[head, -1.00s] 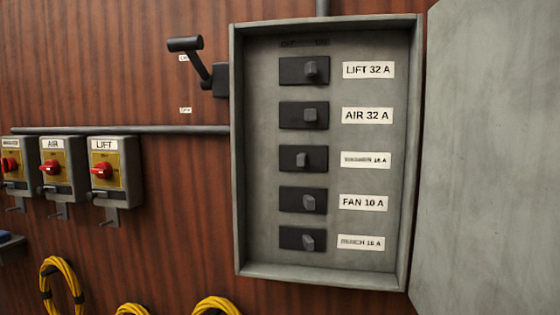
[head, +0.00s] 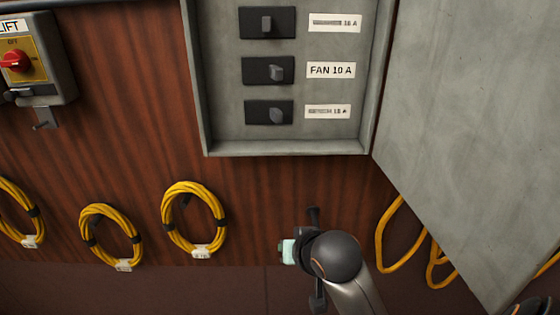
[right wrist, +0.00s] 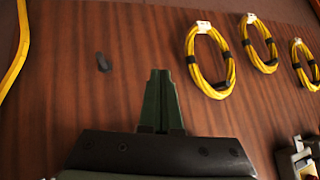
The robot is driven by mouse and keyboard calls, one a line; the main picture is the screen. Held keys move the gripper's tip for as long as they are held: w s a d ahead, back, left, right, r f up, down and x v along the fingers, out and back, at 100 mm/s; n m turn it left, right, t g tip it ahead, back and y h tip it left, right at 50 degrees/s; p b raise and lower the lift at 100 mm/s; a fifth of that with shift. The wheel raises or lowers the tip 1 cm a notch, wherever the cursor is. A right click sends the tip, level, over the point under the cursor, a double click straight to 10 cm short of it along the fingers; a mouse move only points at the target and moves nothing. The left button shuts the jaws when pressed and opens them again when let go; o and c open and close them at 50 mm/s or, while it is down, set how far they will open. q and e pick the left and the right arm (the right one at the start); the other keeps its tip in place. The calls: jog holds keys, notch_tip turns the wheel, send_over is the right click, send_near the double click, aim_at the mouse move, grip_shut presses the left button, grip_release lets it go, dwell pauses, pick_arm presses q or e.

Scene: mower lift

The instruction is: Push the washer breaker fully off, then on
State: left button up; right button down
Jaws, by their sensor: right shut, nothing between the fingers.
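The washer breaker (head: 267,23) is the dark block at the top edge of the head view, with a grey toggle. Its toggle stands near the middle of its block, further left than those below it. Its label (head: 335,23) is blurred. My right gripper (head: 289,252) is below the breaker box, in front of the wood wall and well apart from the breaker. In the right wrist view its fingers (right wrist: 160,75) are shut together and empty, over bare wood. My left gripper is not in view.
The fan breaker (head: 268,71) and bench breaker (head: 268,112) sit below in the grey box (head: 285,147). The open box door (head: 470,110) hangs at the right. Yellow cable coils (head: 193,220) hang on the wall. A lift switch (head: 30,60) is at left.

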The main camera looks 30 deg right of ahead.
aim_at(267, 24)
jog(key=w+d+r+m+t+h, duration=0.1)
jog(key=w+d+r+m+t, duration=0.15)
jog(key=r, duration=0.45)
jog(key=w+d+r+m+t, duration=0.1)
jog(key=w+r+m, duration=0.15)
jog(key=r, duration=0.55)
jog(key=w+d+r+m+t+h, duration=0.1)
jog(key=r+m+t, duration=0.1)
jog(key=r+m, duration=0.35)
jog(key=s+d+r+m+t, duration=0.1)
jog(key=s+d+r+m, duration=0.1)
jog(key=r, duration=0.7)
jog(key=s+d+r+m+t+h, duration=0.1)
jog(key=r+m, duration=0.3)
jog(key=r, duration=0.6)
jog(key=shift+s+d+t+h, duration=0.3)
jog(key=shift+s+d+t, duration=0.1)
jog(key=shift+d+t, duration=0.05)
jog(key=p+x, duration=0.1)
jog(key=x, duration=0.9)
jog(key=shift+s+p, duration=0.1)
jog(key=shift+p, duration=0.25)
jog(key=w+a, duration=0.1)
jog(key=w+a+p, duration=0.1)
jog(key=shift+a+r, duration=0.1)
jog(key=shift+a, duration=0.25)
jog(key=shift+w+a, duration=0.15)
jog(key=shift+a, duration=0.2)
